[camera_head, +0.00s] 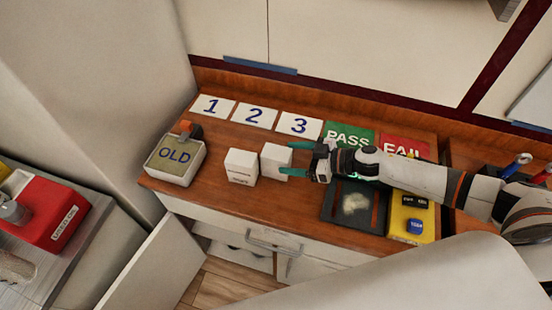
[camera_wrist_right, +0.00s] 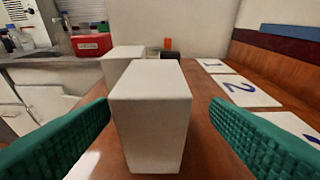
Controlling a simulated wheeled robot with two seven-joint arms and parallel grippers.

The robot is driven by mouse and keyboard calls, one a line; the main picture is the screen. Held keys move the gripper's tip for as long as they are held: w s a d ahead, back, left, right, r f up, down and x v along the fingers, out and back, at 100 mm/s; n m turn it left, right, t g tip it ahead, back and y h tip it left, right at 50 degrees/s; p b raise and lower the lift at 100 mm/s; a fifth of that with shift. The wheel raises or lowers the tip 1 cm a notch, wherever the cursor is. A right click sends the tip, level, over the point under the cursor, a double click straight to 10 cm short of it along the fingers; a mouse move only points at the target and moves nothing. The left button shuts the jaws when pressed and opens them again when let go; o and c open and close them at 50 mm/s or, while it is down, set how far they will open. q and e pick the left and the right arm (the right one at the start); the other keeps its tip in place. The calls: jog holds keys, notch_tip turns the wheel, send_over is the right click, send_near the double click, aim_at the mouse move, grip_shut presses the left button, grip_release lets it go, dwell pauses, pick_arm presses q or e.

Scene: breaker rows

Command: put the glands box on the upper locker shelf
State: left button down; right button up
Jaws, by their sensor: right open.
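Two small white boxes stand side by side on the brown wooden counter. The left white box (camera_head: 241,167) has small dark print on its front, too small to read. My right gripper (camera_head: 292,159) is open, with its green fingers on either side of the right white box (camera_head: 272,161). In the right wrist view this box (camera_wrist_right: 152,115) stands upright between the fingers, with a gap on each side. The other box (camera_wrist_right: 124,53) is behind it. I cannot tell which is the glands box. An open compartment (camera_head: 232,246) shows below the counter. My left gripper is out of view.
Cards 1 (camera_head: 212,107), 2 (camera_head: 254,116) and 3 (camera_head: 298,125) lie along the back. An OLD bin (camera_head: 176,162) stands at left. PASS (camera_head: 347,136) and FAIL (camera_head: 404,148) mats, a dark tray (camera_head: 333,207) and a yellow block (camera_head: 411,228) are right. An open door (camera_head: 150,268) juts out below.

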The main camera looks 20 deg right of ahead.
aim_at(276, 157)
jog(key=shift+w+a+r+p, duration=0.1)
jog(key=shift+w+a+p, duration=0.1)
jog(key=shift+a+p, duration=0.25)
jog(key=shift+w+a+p, duration=0.15)
jog(key=shift+a+p, duration=0.05)
jog(key=shift+a, duration=0.4)
jog(key=shift+x, duration=1.1)
jog(key=shift+w+a+f, duration=0.1)
jog(key=shift+a+f, duration=0.05)
jog(key=shift+f, duration=0.15)
jog(key=c, duration=1.3)
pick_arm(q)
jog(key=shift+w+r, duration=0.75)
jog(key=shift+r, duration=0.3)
pick_arm(e)
jog(key=shift+o, duration=0.2)
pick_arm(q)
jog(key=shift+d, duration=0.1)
pick_arm(e)
jog(key=shift+r, duration=0.1)
